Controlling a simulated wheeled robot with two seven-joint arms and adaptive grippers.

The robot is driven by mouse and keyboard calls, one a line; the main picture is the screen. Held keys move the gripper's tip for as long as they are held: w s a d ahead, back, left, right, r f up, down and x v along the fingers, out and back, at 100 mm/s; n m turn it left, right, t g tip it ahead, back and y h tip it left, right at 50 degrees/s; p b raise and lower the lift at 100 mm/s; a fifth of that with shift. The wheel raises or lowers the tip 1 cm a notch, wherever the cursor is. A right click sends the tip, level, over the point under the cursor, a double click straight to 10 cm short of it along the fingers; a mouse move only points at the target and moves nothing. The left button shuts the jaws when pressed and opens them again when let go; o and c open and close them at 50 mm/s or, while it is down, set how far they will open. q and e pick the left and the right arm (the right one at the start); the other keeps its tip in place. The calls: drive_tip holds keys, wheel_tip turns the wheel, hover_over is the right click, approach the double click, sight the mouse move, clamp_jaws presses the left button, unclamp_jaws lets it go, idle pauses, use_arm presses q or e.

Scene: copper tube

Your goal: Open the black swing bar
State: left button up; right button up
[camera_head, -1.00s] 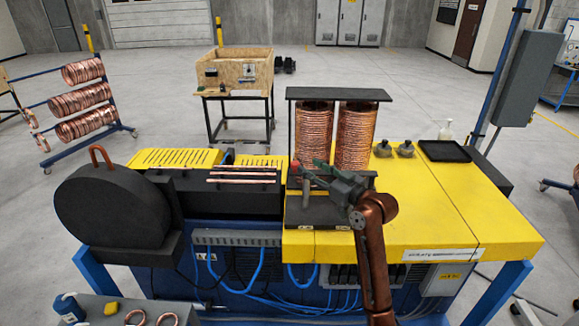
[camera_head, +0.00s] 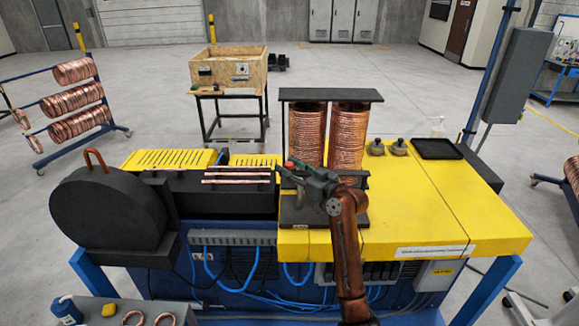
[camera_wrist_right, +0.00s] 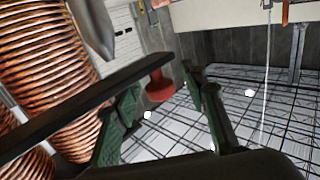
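The black swing bar (camera_wrist_right: 75,108) runs slantwise across the wrist view, in front of the copper coils. A red knob (camera_wrist_right: 158,86) is at its far end. In the head view the red knob (camera_head: 289,165) shows at the left front of the coil stand, and the arm hides much of the bar. My right gripper (camera_head: 297,170) reaches in from the lower right to the knob. In the wrist view its green fingers (camera_wrist_right: 163,94) are apart, one on each side of the knob, with a gap at the right finger. My left gripper is not in view.
Two upright copper coils (camera_head: 348,135) stand under a dark top plate (camera_head: 330,95) on the yellow table (camera_head: 430,215). Copper tubes (camera_head: 236,175) lie left of the gripper. Two small grey pieces (camera_head: 399,147) and a black tray (camera_head: 437,149) are at the right back.

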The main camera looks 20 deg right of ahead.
drive_tip(key=shift+c, duration=0.7)
clamp_jaws()
drive_tip(key=shift+d, duration=0.1)
